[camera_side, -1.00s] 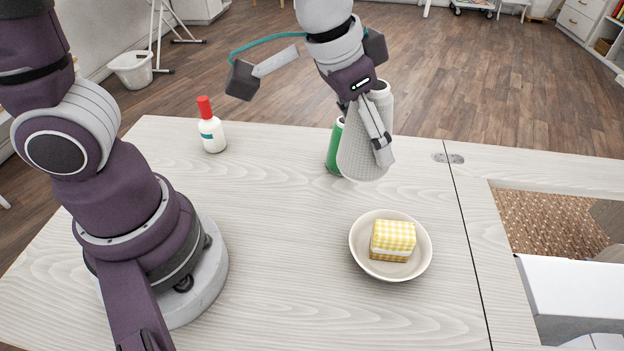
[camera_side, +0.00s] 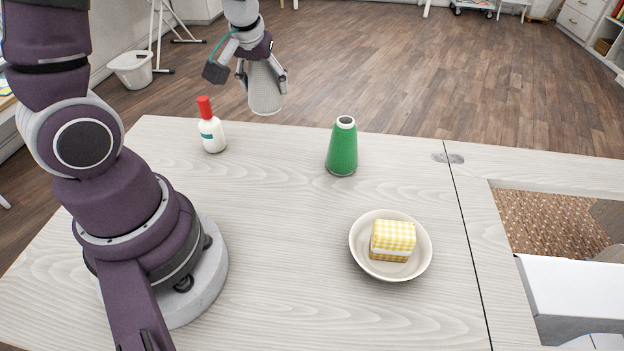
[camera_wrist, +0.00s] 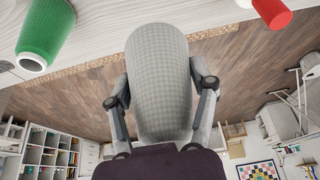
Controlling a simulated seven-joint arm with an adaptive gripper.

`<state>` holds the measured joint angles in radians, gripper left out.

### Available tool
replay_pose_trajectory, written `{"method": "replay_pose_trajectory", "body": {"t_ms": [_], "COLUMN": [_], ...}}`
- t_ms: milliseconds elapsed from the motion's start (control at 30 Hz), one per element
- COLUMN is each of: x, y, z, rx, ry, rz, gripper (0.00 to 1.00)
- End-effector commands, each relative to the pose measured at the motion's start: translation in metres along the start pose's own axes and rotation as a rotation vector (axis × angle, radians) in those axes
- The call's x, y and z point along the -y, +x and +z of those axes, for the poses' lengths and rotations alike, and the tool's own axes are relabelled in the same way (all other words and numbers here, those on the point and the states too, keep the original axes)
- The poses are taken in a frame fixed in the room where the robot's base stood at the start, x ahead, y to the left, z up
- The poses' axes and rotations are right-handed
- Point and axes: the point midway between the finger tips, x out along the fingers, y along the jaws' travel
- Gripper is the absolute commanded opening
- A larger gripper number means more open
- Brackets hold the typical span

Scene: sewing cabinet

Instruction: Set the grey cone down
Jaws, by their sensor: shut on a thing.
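The grey cone (camera_side: 264,92) is a light grey textured thread cone, held in the air near the table's far edge. My gripper (camera_side: 262,80) is shut on it, with one finger on each side. In the wrist view the grey cone (camera_wrist: 158,80) fills the middle between the fingers of my gripper (camera_wrist: 160,95). In the side view it appears above and to the right of the white bottle, apart from the tabletop. The cone's top end is hidden inside my gripper.
A green cone (camera_side: 343,150) stands upright on the table (camera_side: 280,240). A white bottle with a red cap (camera_side: 211,130) stands at the far left. A shallow bowl (camera_side: 365,266) holds a yellow checked block (camera_side: 393,236). An opening with a woven bottom (camera_side: 545,222) lies at right. The table's middle is clear.

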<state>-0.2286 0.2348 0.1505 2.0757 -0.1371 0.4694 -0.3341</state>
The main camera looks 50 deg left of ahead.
Motion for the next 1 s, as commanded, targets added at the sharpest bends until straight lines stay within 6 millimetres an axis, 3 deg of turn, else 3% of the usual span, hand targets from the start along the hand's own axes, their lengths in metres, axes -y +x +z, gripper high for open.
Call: {"method": "replay_pose_trajectory", "body": {"t_ms": [533, 933, 967, 1000], "x": [0.000, -0.001, -0.001, -0.001], "y": [0.088, 0.097, 0.097, 0.097], "z": [0.037, 0.040, 0.040, 0.040], "rx": [0.003, -0.001, -0.001, -0.001], "ry": [0.002, 0.002, 0.002, 0.002], "rz": [-0.002, 0.001, 0.001, 0.002], "gripper": [0.20, 0.20, 0.59, 0.65]}}
